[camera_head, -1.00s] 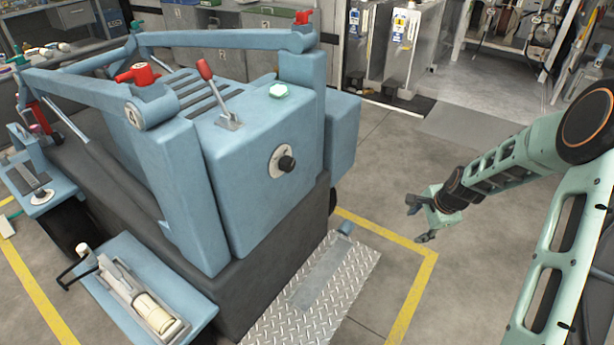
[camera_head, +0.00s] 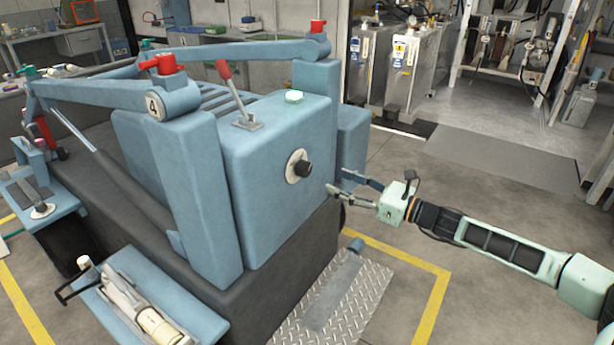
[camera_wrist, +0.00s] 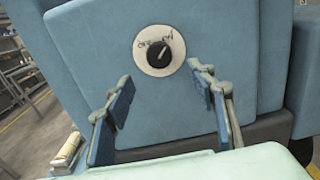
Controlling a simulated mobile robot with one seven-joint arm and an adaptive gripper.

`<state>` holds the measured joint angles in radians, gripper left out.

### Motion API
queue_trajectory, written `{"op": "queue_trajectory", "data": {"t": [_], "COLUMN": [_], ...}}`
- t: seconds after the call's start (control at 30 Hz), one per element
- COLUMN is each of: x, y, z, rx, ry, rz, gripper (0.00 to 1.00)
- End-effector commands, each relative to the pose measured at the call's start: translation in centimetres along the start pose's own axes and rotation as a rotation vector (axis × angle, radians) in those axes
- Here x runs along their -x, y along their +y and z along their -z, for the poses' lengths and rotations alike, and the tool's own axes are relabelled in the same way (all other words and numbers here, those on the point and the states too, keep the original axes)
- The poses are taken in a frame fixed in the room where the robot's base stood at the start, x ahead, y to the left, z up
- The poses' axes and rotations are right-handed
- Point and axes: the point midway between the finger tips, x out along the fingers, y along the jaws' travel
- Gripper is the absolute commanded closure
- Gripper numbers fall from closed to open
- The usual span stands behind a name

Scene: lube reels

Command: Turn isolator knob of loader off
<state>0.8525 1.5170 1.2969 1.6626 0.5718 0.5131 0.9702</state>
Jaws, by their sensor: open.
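The loader (camera_head: 275,160) is a blue machine with a dark lower body. Its isolator is a black knob (camera_head: 304,168) on a round pale plate on the blue face. In the wrist view the black isolator knob (camera_wrist: 159,54) sits upper centre, with OFF lettered at the plate's upper left and ON at its upper right. The knob's pointer appears turned toward the ON side. My gripper (camera_head: 352,188) is open and empty, to the right of the knob and apart from it. In the wrist view its two blue-padded fingers (camera_wrist: 162,98) are spread below the knob.
A red lever (camera_head: 233,92) and a pale green button (camera_head: 294,97) are on the loader's top. A diamond-plate step (camera_head: 325,305) lies below the knob's face. Open floor lies to the right, with grey cabinets (camera_head: 385,70) behind.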

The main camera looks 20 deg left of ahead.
Motion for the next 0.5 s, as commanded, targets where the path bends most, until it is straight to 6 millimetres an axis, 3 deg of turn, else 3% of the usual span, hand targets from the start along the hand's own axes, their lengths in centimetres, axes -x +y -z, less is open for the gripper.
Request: {"op": "queue_trajectory", "data": {"t": [0.5], "x": [-8.8], "y": [0.2], "z": [0.2], "rx": [0.002], "ry": [0.004], "rz": [-0.003], "gripper": [0.49]}}
